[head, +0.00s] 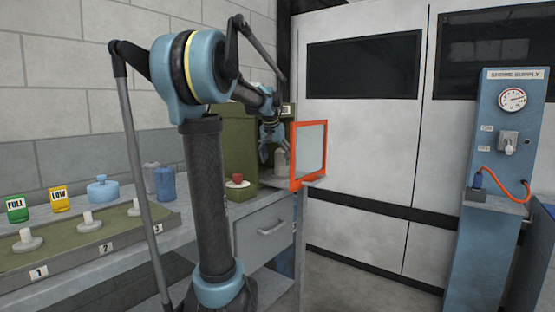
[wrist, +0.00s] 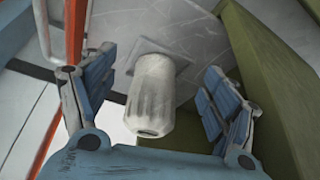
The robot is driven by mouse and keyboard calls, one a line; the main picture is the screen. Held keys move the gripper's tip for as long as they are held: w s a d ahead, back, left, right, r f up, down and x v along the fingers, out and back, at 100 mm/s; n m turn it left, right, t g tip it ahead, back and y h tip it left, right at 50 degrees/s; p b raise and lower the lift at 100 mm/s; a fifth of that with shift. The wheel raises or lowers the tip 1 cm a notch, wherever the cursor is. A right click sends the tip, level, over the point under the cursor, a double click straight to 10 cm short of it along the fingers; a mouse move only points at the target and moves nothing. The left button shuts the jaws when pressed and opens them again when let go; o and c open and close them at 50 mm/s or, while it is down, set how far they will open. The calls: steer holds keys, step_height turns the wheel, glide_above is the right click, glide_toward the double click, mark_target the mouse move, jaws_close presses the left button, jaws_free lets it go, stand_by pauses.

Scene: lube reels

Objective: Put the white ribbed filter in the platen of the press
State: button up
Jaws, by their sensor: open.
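The white ribbed filter (wrist: 150,100) is between the two fingers of my gripper (wrist: 160,64) in the wrist view, with a gap on each side. Its far end is over the square platen (wrist: 185,66); it looks upright there, though the contact is partly hidden. In the head view the filter (head: 282,159) shows small and grey inside the press (head: 241,140), an olive green housing. My gripper (head: 271,148) is open and just above and around it. The orange-framed door (head: 309,154) of the press stands open to the right.
A bench with a numbered rack (head: 75,250) holds several white posts. Green and yellow cans, a blue jar (head: 103,189) and blue-grey bottles stand behind. A red button (head: 237,181) is at the press front. A blue supply post (head: 497,180) stands far right.

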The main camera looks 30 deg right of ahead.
steer(key=shift+s+a, duration=0.9)
steer(key=shift+a, duration=0.2)
